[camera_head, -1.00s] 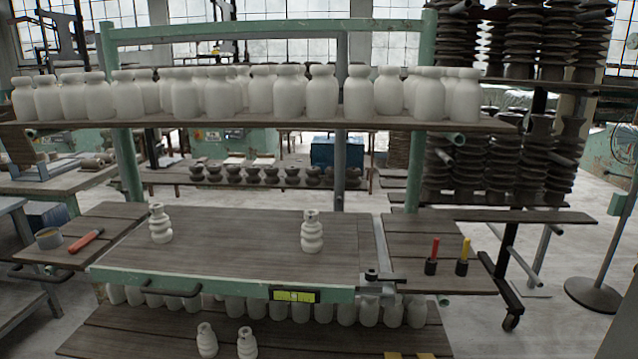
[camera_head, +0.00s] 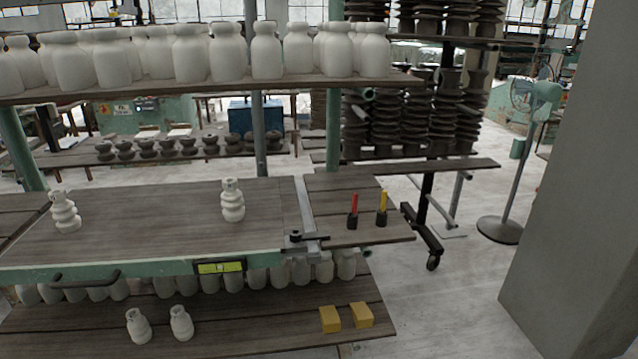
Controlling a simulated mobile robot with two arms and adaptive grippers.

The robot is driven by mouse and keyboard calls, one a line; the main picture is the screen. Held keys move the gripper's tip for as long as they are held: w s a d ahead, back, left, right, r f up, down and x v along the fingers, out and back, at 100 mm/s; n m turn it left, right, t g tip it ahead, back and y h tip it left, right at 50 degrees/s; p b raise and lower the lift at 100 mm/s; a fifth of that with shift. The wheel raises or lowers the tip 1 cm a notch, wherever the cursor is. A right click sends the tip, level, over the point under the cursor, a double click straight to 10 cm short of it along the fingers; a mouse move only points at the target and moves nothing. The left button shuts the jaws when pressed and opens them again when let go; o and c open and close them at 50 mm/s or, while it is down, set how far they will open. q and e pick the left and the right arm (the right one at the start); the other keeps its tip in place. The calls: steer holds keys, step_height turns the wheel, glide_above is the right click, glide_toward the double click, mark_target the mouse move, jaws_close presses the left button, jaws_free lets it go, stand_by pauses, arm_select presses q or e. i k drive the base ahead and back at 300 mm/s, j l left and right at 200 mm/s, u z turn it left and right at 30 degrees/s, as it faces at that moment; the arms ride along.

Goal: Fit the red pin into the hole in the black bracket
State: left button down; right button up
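The red pin (camera_head: 354,201) stands upright in a small black holder (camera_head: 352,221) on the wooden side shelf at the right of the bench. A black bracket-like fitting (camera_head: 312,238) sits at the bench's front right corner, left of and nearer than the red pin. It is too small to make out a hole in it. I cannot tell whether this fitting or the holder is the bracket. Neither of my grippers is in view.
A yellow pin (camera_head: 383,202) stands in a similar black holder just right of the red one. Two white turned pieces (camera_head: 232,203) stand on the bench (camera_head: 150,225). Yellow blocks (camera_head: 330,319) lie on the lower shelf. A grey pillar (camera_head: 590,200) rises at right; open floor (camera_head: 455,300) lies before it.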

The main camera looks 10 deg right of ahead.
mark_target(261, 311)
steer(key=i+l, duration=0.4)
steer(key=l, duration=0.2)
steer(key=i+l+z, duration=0.15)
steer(key=i+l, duration=0.25)
steer(key=l, duration=0.2)
steer(key=u, duration=1.65)
steer(key=z, duration=1.65)
